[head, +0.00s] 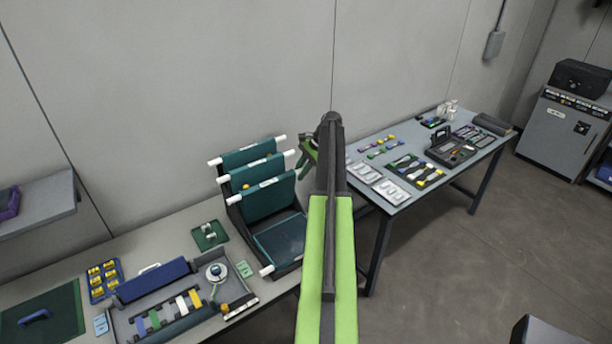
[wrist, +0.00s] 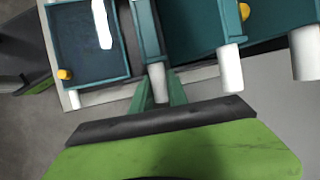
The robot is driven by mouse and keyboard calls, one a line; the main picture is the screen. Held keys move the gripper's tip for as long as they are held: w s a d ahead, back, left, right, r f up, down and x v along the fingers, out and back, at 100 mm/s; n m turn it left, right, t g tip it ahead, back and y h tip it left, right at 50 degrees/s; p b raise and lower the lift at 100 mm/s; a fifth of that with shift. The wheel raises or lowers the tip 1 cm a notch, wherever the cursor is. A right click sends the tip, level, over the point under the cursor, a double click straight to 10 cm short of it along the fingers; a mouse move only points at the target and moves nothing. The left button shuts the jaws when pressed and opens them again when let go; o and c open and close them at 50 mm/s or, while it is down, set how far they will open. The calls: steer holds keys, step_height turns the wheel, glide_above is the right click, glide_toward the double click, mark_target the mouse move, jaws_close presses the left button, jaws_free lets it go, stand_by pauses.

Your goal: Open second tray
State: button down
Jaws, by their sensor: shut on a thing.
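A stack of hinged teal trays stands on the near table. Several are tilted up, and the lowest tray (head: 280,240) lies flat; it shows at left in the wrist view (wrist: 90,45). The front raised tray (head: 265,199) leans back, with a white rod end (wrist: 157,84) at its side. My gripper (head: 302,170) is at the right side of the raised trays. In the wrist view its green fingers (wrist: 160,92) are shut around that white rod end. Two more white rod ends (wrist: 231,68) of the trays behind show to the right.
A tool tray (head: 185,305), a yellow-parts holder (head: 105,278) and a green mat (head: 45,315) lie on the near table (head: 165,238). A second table (head: 420,188) with kits and tools stands at right. The wall is close behind the trays.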

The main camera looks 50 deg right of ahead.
steer(key=w, duration=0.1)
steer(key=w+d, duration=0.1)
steer(key=shift+w, duration=0.4)
steer(key=shift+w+r, duration=0.1)
steer(key=shift+w, duration=0.1)
steer(key=c, duration=1.6)
jaws_free()
steer(key=shift+o, duration=0.2)
steer(key=shift+w, duration=0.1)
steer(key=p+v, duration=1.5)
steer(key=v, duration=0.2)
steer(key=shift+s, duration=0.35)
